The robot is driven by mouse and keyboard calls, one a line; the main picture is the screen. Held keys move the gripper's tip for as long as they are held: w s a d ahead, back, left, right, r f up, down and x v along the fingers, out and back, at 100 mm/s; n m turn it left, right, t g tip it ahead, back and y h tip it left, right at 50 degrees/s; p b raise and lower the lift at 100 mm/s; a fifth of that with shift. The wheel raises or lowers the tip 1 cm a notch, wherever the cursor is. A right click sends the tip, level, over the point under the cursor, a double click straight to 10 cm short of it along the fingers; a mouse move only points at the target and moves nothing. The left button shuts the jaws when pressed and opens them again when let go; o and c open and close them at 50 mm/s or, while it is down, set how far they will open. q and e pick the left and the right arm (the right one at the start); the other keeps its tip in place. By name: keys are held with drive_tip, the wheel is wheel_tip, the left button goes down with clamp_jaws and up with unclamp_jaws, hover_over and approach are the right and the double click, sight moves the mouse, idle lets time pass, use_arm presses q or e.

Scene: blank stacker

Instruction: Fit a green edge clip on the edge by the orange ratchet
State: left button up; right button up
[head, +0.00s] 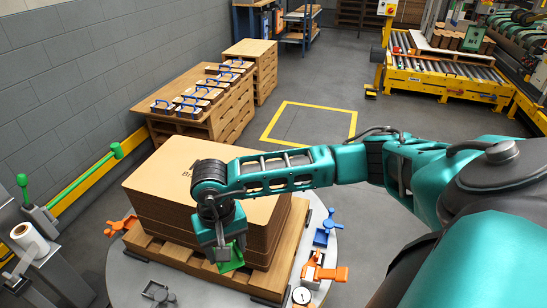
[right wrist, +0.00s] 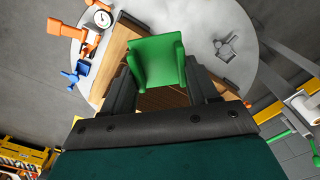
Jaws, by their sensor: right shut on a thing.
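My right gripper (right wrist: 157,85) is shut on a green edge clip (right wrist: 157,62), which sits between its two dark fingers. In the head view the clip (head: 231,258) shows below the gripper, in front of the near side of the stack of brown cardboard blanks (head: 160,172). I cannot tell whether it touches the stack. The stack stands on a wooden pallet (head: 175,250). An orange ratchet (head: 325,272) is at the pallet's right near corner and also shows in the right wrist view (right wrist: 72,31). Another orange ratchet (head: 121,226) is at the left. My left gripper is out of view.
The pallet rests on a round grey turntable (head: 125,285). A blue ratchet (head: 327,229), a grey one (head: 158,292) and a round dial (head: 302,295) surround it. Wooden benches (head: 205,118) with blue-handled items stand behind. A roller conveyor (head: 445,75) is at the back right.

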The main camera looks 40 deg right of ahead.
drive_tip(key=w+d+m+b, duration=0.35)
drive_tip(key=d+m, duration=0.45)
drive_tip(key=m, duration=0.3)
drive_tip(key=m+b, duration=0.2)
drive_tip(key=m, duration=1.2)
approach(269, 208)
drive_tip(key=shift+a+f, duration=0.15)
drive_tip(key=shift+a, duration=0.35)
drive_tip(key=shift+d+f+m+b, duration=0.4)
drive_tip(key=shift+d+m+b, duration=0.15)
drive_tip(key=shift+m+b, duration=0.3)
drive_tip(key=shift+f+b, duration=0.6)
drive_tip(key=shift+f, duration=0.1)
drive_tip(key=shift+f+b, duration=0.45)
drive_tip(key=shift+f, duration=0.25)
drive_tip(key=shift+f+b, duration=0.6)
drive_tip(key=shift+f, duration=0.6)
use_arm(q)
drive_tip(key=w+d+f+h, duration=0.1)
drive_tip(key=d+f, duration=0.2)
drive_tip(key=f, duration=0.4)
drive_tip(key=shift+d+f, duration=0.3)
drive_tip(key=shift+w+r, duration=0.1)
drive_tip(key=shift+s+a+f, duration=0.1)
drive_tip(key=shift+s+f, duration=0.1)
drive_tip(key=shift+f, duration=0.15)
use_arm(e)
drive_tip(key=shift+f, duration=0.2)
